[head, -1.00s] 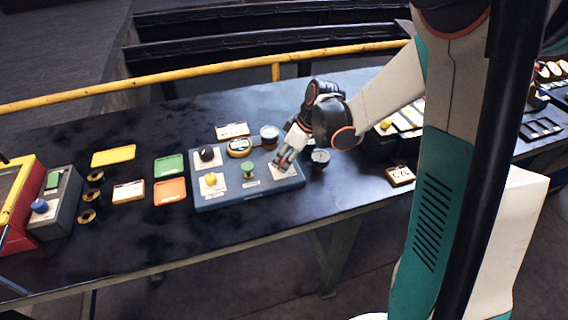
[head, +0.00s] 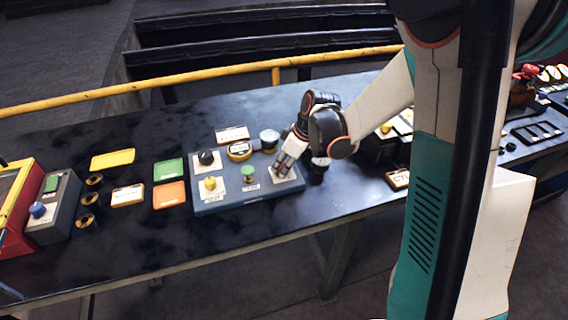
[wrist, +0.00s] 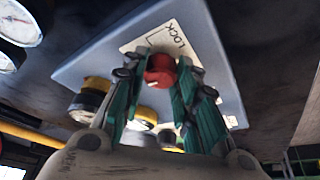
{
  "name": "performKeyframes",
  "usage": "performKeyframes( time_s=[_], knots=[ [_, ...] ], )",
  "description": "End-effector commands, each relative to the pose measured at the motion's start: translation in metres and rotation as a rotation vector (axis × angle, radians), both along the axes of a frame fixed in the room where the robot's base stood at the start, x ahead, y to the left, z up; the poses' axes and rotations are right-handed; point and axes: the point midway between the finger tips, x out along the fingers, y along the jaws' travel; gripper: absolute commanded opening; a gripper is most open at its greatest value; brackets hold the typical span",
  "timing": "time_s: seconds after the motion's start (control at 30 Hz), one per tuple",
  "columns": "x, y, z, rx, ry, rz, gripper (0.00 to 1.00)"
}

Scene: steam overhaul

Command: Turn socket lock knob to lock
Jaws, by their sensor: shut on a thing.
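The grey-blue panel (head: 228,203) lies on the dark bench. My gripper (head: 280,170) reaches down to its right end, over a white label plate. In the wrist view, my gripper (wrist: 160,76) has its green fingers closed on both sides of a red knob (wrist: 160,66). The white plate (wrist: 172,36) beside the knob bears the word LOCK and an angled line. I cannot tell the knob's exact turn angle.
The panel also carries a black knob (head: 206,157), a yellow knob (head: 210,183) and a green knob (head: 248,172). Round gauges (head: 269,138) stand close behind my gripper. A yellow rail (head: 190,82) runs behind the bench. Bare bench lies before the panel.

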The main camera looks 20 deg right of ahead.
Motion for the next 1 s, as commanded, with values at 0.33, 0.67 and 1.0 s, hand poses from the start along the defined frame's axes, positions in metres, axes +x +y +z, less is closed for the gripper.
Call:
performKeyframes(
  time_s=[0.33,0.67,1.0],
  knots=[
    [-0.0012,0.0014,-0.0001,-0.001,-0.001,-0.144,0.04],
    [-0.002,0.0035,-0.0002,-0.001,-0.002,-0.44,0.04],
    [-0.002,0.0055,-0.0003,-0.001,-0.001,-0.763,0.04]
  ],
)
